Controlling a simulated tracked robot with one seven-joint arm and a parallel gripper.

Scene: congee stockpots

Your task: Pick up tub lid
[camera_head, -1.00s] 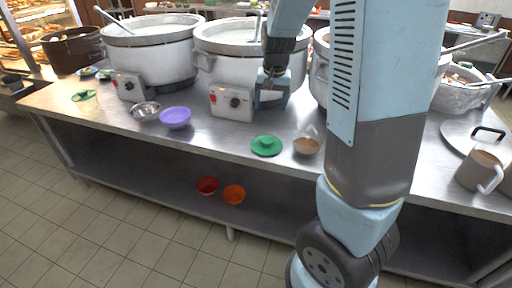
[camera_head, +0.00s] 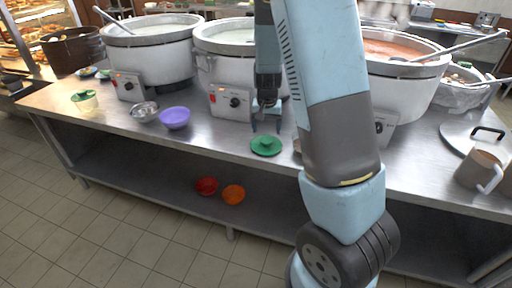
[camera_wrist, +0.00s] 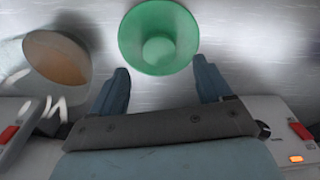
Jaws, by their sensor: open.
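The tub lid is a round green disc with a raised knob (camera_head: 266,145). It lies on the steel counter near its front edge in the head view. In the wrist view the lid (camera_wrist: 158,37) is at the top centre, just beyond my fingertips and centred between them. My gripper (camera_head: 266,122) points down over the counter just behind the lid. In the wrist view my gripper (camera_wrist: 162,80) has its two blue fingers wide apart with nothing between them. A second green lid (camera_head: 83,94) sits on a clear tub at the left end of the counter.
A brown-filled bowl (camera_wrist: 58,58) stands left of my fingers in the wrist view. A purple bowl (camera_head: 175,118) and a metal bowl (camera_head: 144,112) are to the left. Large pots (camera_head: 236,72) stand behind. A mug (camera_head: 478,168) is at the right.

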